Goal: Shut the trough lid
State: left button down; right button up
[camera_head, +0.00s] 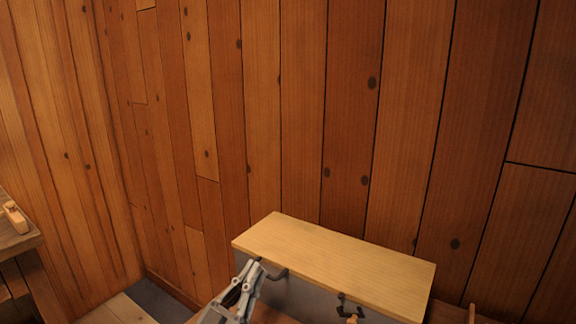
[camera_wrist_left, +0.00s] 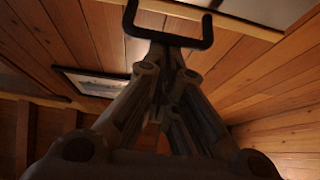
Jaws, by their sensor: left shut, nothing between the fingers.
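The trough lid appears as a pale wooden board (camera_head: 335,262) at the lower middle of the head view, in front of the plank wall. A grey surface shows below its near edge; how far the lid stands open I cannot tell. A dark bar handle (camera_head: 278,274) sits at its near left edge. My left gripper (camera_head: 255,267) is shut and empty, its fingertips at or very close to this handle. In the left wrist view the dark U-shaped handle (camera_wrist_left: 207,32) is just beyond the shut fingertips; contact is unclear. My right gripper is not in view.
A wooden bench (camera_head: 18,240) with a small pale wooden block (camera_head: 15,217) stands at the left edge. A dark fitting (camera_head: 347,305) shows below the board's near edge. The plank wall (camera_head: 300,120) closes off the back. A framed panel (camera_wrist_left: 88,82) shows in the wrist view.

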pick_arm(q)
jog(key=shift+f, duration=0.15)
jog(key=s+a+f, duration=0.1)
jog(key=s+a, duration=0.7)
jog(key=s, duration=0.3)
jog(key=shift+s+a+f, duration=0.15)
jog(key=shift+s+a, duration=0.15)
jog(key=shift+s, duration=0.1)
